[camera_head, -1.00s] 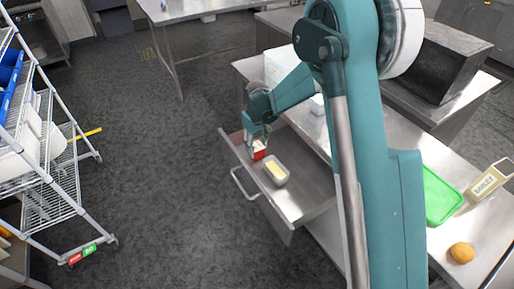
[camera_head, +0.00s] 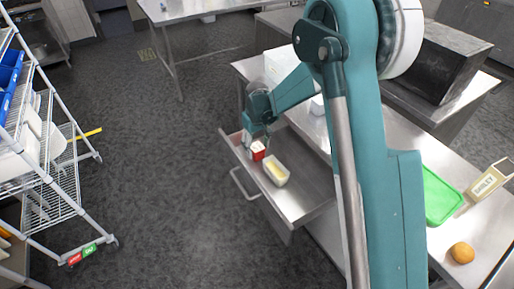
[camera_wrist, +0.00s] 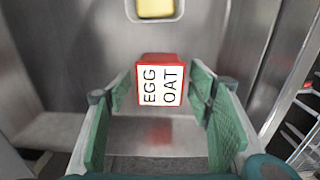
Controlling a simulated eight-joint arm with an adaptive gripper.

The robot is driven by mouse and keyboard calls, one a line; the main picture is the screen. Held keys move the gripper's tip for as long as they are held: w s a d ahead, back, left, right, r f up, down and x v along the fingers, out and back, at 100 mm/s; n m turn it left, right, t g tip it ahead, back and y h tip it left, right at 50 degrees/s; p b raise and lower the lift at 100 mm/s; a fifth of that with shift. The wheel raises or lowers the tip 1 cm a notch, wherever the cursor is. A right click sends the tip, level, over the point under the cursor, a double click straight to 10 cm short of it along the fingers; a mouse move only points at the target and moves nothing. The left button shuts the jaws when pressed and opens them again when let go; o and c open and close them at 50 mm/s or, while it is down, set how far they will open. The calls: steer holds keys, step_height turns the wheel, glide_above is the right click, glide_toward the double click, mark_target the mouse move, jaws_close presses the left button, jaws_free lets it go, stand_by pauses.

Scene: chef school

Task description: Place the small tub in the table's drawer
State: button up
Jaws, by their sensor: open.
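The table's drawer (camera_head: 308,202) is pulled out. A small red tub (camera_head: 258,155) is inside it near the front; its white label reads "EGG OAT" in the wrist view (camera_wrist: 160,86). A pale tub with yellow contents (camera_head: 276,171) is also in the drawer, beside the red one; its lower part shows at the top of the wrist view (camera_wrist: 155,10). My gripper (camera_wrist: 158,95) is open, with its green-padded fingers on either side of the red tub. Gaps show between the pads and the tub. In the head view my gripper (camera_head: 257,139) reaches down into the drawer.
The steel table (camera_head: 400,135) carries a green tray (camera_head: 440,195), a round brown item (camera_head: 462,253) and a labelled box (camera_head: 490,180). A wire shelf rack (camera_head: 60,180) stands at left. The floor (camera_head: 150,200) between is clear.

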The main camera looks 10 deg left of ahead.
mark_target(257, 147)
step_height(257, 147, up, 12)
steer(key=p, duration=0.1)
steer(key=shift+r+p, duration=0.15)
steer(key=shift+p, duration=0.25)
stand_by(0.7)
steer(key=s+d+r+m+t, duration=0.2)
steer(key=s+d+r, duration=0.4)
steer(key=d+r, duration=0.55)
steer(key=s+d+r+m+t, duration=0.1)
steer(key=s+d+r+m, duration=0.1)
steer(key=s+d+r, duration=0.9)
steer(key=s+d+f+m+t, duration=0.2)
steer(key=s+d+m+t, duration=0.2)
steer(key=s+d, duration=1.3)
steer(key=d+m, duration=0.1)
steer(key=d, duration=0.2)
steer(key=shift+s+f, duration=0.2)
steer(key=shift+s, duration=0.2)
